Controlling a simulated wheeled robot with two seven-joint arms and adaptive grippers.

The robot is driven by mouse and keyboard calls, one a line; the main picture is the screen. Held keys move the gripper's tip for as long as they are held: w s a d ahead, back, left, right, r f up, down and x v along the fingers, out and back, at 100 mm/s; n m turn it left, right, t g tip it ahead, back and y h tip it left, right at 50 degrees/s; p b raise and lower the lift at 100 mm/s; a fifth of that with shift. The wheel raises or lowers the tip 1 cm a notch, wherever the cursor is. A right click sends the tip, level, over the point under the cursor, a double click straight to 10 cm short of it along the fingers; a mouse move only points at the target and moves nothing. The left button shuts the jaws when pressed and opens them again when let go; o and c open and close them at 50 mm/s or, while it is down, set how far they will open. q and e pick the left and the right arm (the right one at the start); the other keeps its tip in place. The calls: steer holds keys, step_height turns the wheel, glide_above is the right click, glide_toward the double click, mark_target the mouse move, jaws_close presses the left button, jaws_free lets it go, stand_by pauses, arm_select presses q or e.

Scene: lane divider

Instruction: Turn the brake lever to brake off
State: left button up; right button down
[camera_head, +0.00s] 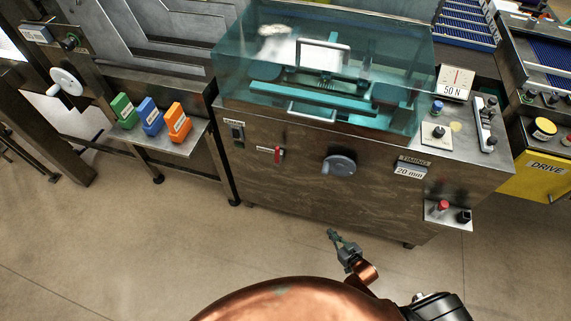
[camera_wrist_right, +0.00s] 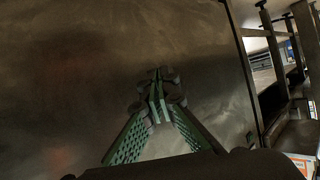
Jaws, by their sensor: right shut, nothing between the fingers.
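A small red lever (camera_head: 278,153) is on the front panel of the brown metal machine (camera_head: 300,195), beside a small white label too small to read. It points roughly up and down. My right gripper (camera_head: 333,235) is in front of the machine's lower front, below and to the right of the lever and apart from it. In the right wrist view my right gripper (camera_wrist_right: 158,82) has its green-padded fingers together at the tips, with nothing between them, facing a bare metal panel (camera_wrist_right: 90,60). The lever does not show clearly there. My left gripper is out of view.
A teal clear cover (camera_head: 320,70) tops the machine. A ledge (camera_head: 450,215) with red and black knobs juts out at right. Floor in front is free.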

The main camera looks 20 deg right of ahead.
mark_target(277, 156)
steer(key=w+a+r+n+t+y+b, duration=0.1)
steer(key=w+a+r+t+y+b, duration=0.2)
steer(key=w+r, duration=0.4)
steer(key=w+a+r+n+t+y+b, duration=0.1)
steer(key=w+r+t+y+b, duration=0.1)
steer(key=w+r+t+b, duration=0.4)
steer(key=w+a+r+n+g+y+b, duration=0.1)
steer(key=a+r+n+y+b, duration=0.15)
steer(key=r+y, duration=0.45)
steer(key=w+a+r+n+g+y+b, duration=0.1)
steer(key=r+n+y+b, duration=0.3)
steer(key=r, duration=0.4)
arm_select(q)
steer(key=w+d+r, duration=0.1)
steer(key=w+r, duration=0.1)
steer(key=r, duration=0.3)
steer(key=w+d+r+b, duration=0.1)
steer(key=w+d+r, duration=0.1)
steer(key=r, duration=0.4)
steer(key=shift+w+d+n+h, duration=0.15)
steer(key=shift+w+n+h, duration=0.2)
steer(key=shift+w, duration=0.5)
arm_select(e)
steer(key=w+a+r+m+y, duration=0.1)
steer(key=w+a+r, duration=0.6)
steer(key=r, duration=0.1)
steer(key=shift+w+a, duration=0.25)
steer(key=shift+a, duration=0.1)
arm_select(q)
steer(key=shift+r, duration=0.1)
